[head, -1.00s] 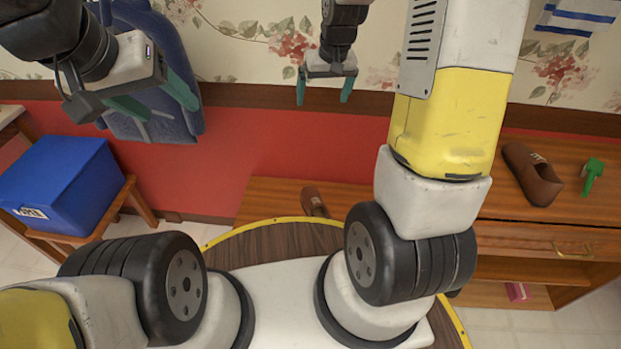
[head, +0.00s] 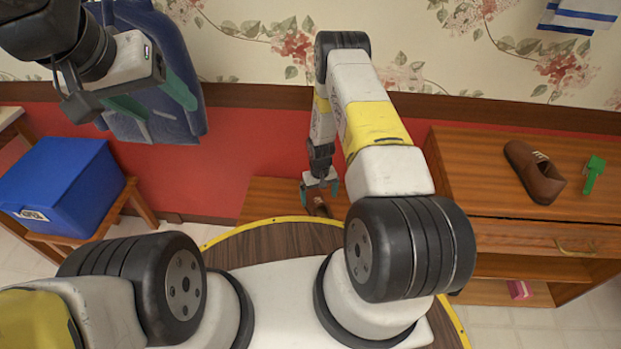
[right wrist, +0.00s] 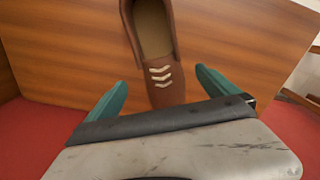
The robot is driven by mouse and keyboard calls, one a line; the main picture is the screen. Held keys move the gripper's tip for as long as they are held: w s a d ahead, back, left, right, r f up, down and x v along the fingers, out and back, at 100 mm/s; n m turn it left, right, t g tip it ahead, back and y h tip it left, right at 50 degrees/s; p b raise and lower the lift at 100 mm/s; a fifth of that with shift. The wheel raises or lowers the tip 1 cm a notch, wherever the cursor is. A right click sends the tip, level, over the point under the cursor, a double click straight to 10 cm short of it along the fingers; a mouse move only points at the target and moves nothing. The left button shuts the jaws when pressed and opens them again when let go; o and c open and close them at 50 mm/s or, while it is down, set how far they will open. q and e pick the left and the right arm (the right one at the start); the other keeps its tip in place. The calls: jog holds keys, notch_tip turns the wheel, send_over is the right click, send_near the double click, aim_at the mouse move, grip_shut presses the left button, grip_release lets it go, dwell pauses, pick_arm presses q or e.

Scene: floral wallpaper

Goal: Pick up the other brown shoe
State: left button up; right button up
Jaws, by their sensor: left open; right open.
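A brown shoe (head: 318,205) rests on the low wooden surface in the middle of the head view, partly covered by my right gripper (head: 320,186). In the right wrist view this shoe (right wrist: 160,45) has pale lacing, and its toe points toward the open right gripper (right wrist: 160,98). The toe lies between the two green fingers, which do not visibly grip it. Another brown shoe (head: 534,172) lies on the wooden cabinet top at right. My left gripper (head: 155,100) is open and empty at upper left, in front of a dark blue hanging garment.
A green object (head: 593,175) lies right of the cabinet shoe. The wooden cabinet (head: 470,185) has a drawer and a lower shelf with a pink item (head: 520,289). A blue box (head: 62,185) stands on a small stool at left. A red wall panel runs behind.

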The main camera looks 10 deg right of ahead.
notch_tip(320, 180, down, 6)
jog(key=shift+s+a+f, duration=0.1)
jog(key=shift+a+f, duration=0.05)
jog(key=shift+c, duration=0.5)
jog(key=c, duration=1.7)
